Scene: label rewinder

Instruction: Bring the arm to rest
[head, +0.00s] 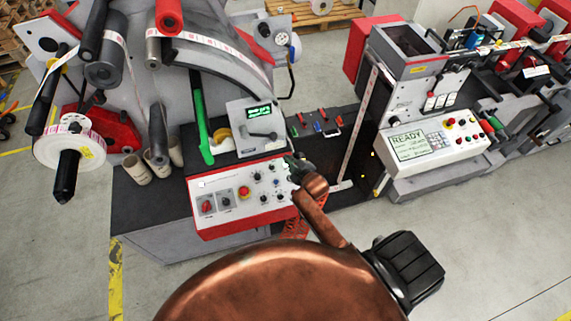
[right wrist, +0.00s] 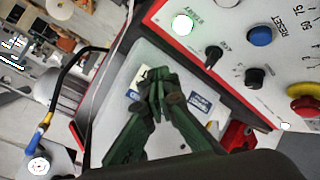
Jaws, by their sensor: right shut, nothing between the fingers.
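My right gripper (head: 299,168) is at the right end of the rewinder's white control panel (head: 215,211) in the head view. Its arm comes up from the bottom of the picture. In the right wrist view its green fingers (right wrist: 158,92) are together, with nothing between them. They are in front of a light grey surface with small labels, beside the panel's red edge. The panel carries a blue button (right wrist: 260,36), black knobs (right wrist: 254,77) and a red-and-yellow stop button (right wrist: 305,97). Whether the fingers touch anything cannot be told. My left gripper is not in view.
A label roll (head: 75,145) hangs on a spindle at the left. Cardboard cores (head: 137,170) stand on the dark bench. A second machine (head: 437,143) reading READY stands at the right. Open grey floor (head: 500,235) lies at the lower right.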

